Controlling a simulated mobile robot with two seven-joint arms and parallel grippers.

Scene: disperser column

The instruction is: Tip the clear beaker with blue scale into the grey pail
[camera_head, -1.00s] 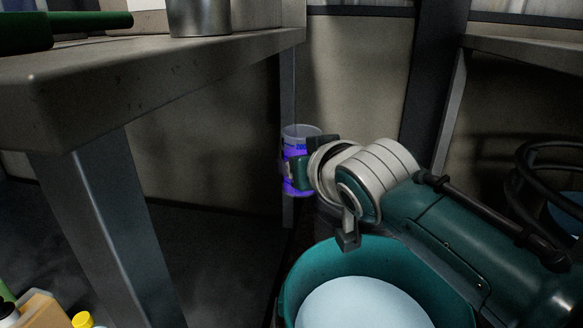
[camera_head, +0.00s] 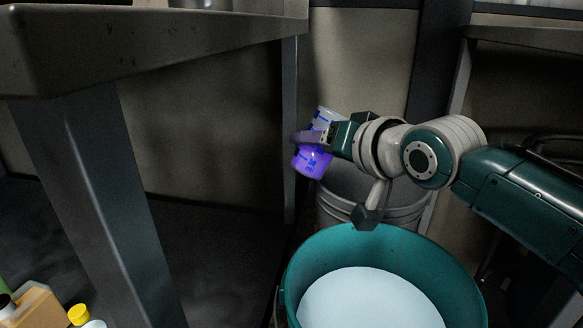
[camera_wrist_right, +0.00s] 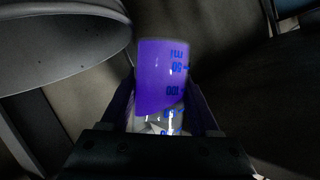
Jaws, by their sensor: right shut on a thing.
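The clear beaker with blue scale (camera_head: 311,163) holds purple liquid and is in the air, its top leaning right in the head view. My right gripper (camera_head: 316,138) is shut around its side. The beaker also shows in the right wrist view (camera_wrist_right: 160,75), between the fingers, with the liquid in it. The grey pail (camera_head: 336,211) stands below and to the right of the beaker in the head view, partly hidden by my right arm. The pail shows at the upper left of the right wrist view (camera_wrist_right: 60,85), apart from the beaker. My left gripper is not in view.
A teal bucket (camera_head: 300,268) with pale contents stands in front of the grey pail. A workbench (camera_head: 200,38) with a metal leg (camera_head: 108,190) fills the left. A box (camera_head: 36,308) and a yellow-capped bottle (camera_head: 79,314) are at the lower left.

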